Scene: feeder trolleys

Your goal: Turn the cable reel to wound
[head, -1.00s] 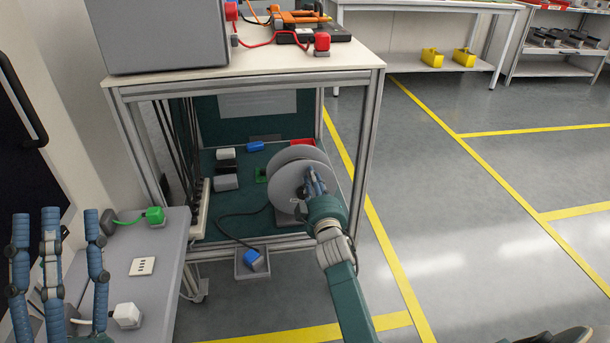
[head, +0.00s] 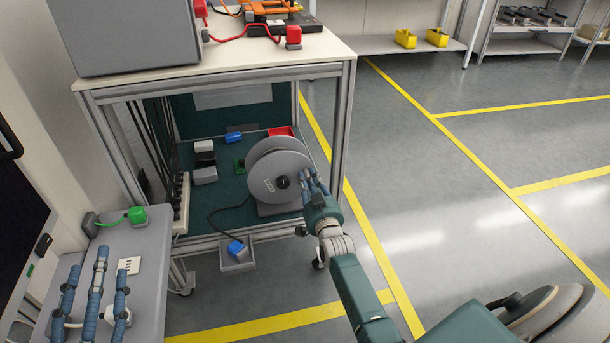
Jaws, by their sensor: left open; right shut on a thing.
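The cable reel (head: 262,186) is a grey double disc with a dark hub, upright on a base on the trolley's green lower shelf. A black cable (head: 228,208) runs from it to a blue plug (head: 235,248) at the small grey tray in front. My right gripper (head: 305,178) is at the right part of the reel's front face, with its blue fingers shut; the fingers hide what they grip, apparently the reel's crank handle. My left gripper (head: 95,285) is open and empty, with its blue fingers over the grey side table at the lower left.
The side table (head: 150,245) bears a green plug (head: 136,214) and a white socket plate (head: 130,265). The trolley's posts (head: 342,140) and top shelf (head: 230,68) frame the reel. Open floor with yellow lines lies to the right.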

